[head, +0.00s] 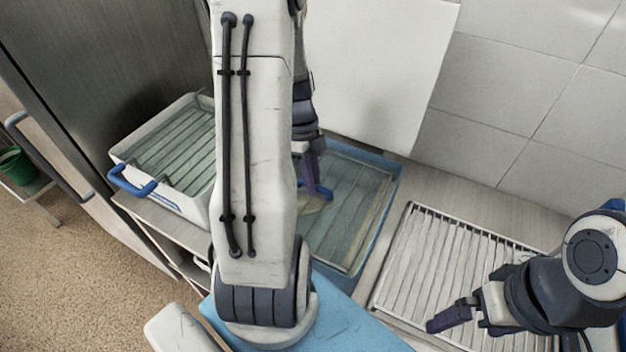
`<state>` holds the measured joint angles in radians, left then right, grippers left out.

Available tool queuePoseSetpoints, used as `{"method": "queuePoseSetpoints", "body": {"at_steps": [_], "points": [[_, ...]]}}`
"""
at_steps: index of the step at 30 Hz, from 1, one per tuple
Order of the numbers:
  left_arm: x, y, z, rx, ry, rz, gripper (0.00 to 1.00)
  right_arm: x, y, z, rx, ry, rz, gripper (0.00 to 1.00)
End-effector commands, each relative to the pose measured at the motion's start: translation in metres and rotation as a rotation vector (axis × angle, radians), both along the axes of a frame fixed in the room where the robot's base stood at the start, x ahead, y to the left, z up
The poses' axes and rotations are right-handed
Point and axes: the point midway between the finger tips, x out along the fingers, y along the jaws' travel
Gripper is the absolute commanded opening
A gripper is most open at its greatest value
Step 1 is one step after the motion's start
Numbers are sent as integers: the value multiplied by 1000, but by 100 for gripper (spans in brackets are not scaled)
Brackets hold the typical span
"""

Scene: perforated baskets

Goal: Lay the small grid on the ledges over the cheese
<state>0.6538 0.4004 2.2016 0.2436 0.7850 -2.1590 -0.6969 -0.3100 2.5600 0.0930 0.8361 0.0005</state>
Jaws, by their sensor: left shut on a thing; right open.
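My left gripper (316,186) reaches down into the blue-rimmed basin (392,196) behind my large white arm link. It is shut at a small blue piece, which looks like a handle of the small grid (352,205). The grid's greenish slats lie within the basin walls; whether it rests on the ledges cannot be told. A pale yellowish patch beside the fingers may be the cheese (312,206), mostly hidden. My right gripper (452,316) is open and empty, above the front of a metal slatted rack.
A white basket (180,200) with a blue handle and slatted bottom stands at left on a shelf unit. The metal rack (425,245) lies on the counter at right. A tiled wall and a white panel (385,70) close off the back.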

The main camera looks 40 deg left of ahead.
Motion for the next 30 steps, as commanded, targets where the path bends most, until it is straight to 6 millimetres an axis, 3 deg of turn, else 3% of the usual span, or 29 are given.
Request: {"method": "queuePoseSetpoints", "body": {"at_steps": [8, 9, 11, 18, 21, 30], "points": [[0, 0, 0, 0, -1, 0, 0, 0, 0, 0, 0, 0, 0, 100], [0, 0, 0, 0, -1, 0, 31, 0, 0, 0, 0, 0, 0, 100], [0, 0, 0, 0, -1, 0, 54, 0, 0, 0, 0, 0, 0, 100], [0, 0, 0, 0, 0, 0, 54, 0, 0, 0, 0, 0, 0, 100], [0, 0, -1, 0, 1, 0, 84, 0, 0, -1, 0, 0, 0, 100], [0, 0, -1, 0, 0, 0, 84, 0, 0, 0, 0, 0, 0, 100]]}}
